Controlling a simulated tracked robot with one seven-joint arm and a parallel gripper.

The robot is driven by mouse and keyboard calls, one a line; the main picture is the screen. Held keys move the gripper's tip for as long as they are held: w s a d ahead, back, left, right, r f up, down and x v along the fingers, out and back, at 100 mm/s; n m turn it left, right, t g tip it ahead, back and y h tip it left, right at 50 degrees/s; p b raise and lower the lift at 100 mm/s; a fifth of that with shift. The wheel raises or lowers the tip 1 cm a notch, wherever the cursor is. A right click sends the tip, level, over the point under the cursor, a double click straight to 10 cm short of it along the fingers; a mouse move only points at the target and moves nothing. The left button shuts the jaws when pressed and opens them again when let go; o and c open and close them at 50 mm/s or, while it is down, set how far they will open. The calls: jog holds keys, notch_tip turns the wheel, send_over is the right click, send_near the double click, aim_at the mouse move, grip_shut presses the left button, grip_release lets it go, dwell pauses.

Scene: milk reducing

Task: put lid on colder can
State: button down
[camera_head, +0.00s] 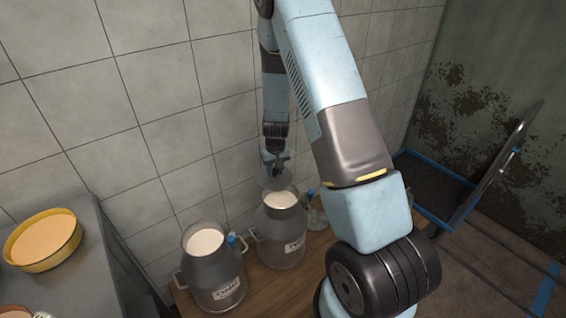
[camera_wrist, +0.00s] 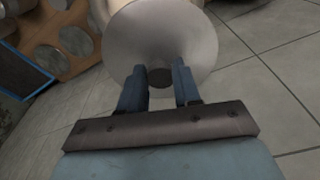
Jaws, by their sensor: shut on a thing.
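My gripper (camera_head: 275,162) is shut on the knob of a round grey lid (camera_head: 277,179). In the wrist view the lid (camera_wrist: 160,35) spreads out beyond my blue fingertips (camera_wrist: 159,78). The lid is above the mouth of the right can (camera_head: 281,237), seemingly tilted; I cannot tell whether it touches the rim. White milk shows in that can's open mouth. The left can (camera_head: 215,277) is also open, with milk inside. Both cans are grey metal with a white label and side handles. Nothing readable shows which can is colder.
The cans stand on a wooden bench (camera_head: 257,287) by the tiled wall. Small blue-topped items (camera_head: 232,240) sit beside the cans. A yellow-rimmed round pan (camera_head: 43,240) lies on the grey counter at left. A blue-edged cart (camera_head: 437,190) stands at right.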

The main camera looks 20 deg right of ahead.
aim_at(281, 186)
jog(key=shift+d, duration=0.2)
jog(key=shift+s+d+r, duration=0.1)
jog(key=shift+s+r, duration=0.05)
jog(key=shift+s+d+r+n, duration=0.1)
jog(key=shift+s+r+n, duration=0.15)
jog(key=shift+n, duration=0.15)
jog(key=s+r+n, duration=0.1)
jog(key=n, duration=0.1)
jog(key=s+r+n, duration=0.2)
jog(key=shift+s+d+r+n+y, duration=0.15)
jog(key=shift+s+r+n+y, duration=0.15)
jog(key=shift+n+y, duration=0.1)
jog(key=shift+s+r+n, duration=0.4)
jog(key=shift+n, duration=0.4)
jog(key=shift+f, duration=3.1)
jog(key=shift+f, duration=0.1)
